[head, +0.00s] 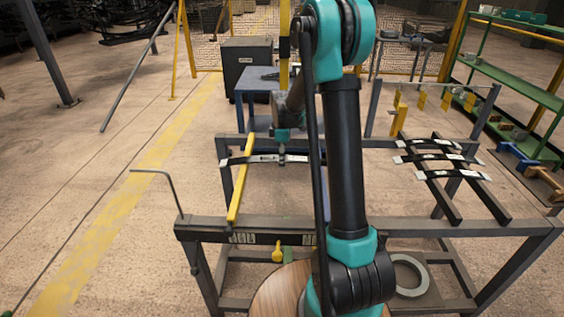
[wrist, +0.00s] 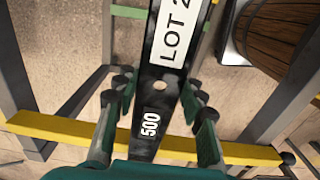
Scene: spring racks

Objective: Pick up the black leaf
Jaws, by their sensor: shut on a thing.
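The black leaf (head: 262,158) is a dark, slightly curved strip with pale ends, at the far left part of the rack in the head view. In the wrist view the black leaf (wrist: 152,110) runs up the middle, with a white "LOT 2" label, a hole and the number 500. My gripper (head: 282,157) is over the leaf's middle.
Several other dark leaves (head: 437,158) with white ends lie across bars at the right of the rack (head: 480,228). A bent grey rod (head: 165,178) stands at its left corner. A wooden barrel (wrist: 275,35) is below. A blue table (head: 262,80) stands behind.

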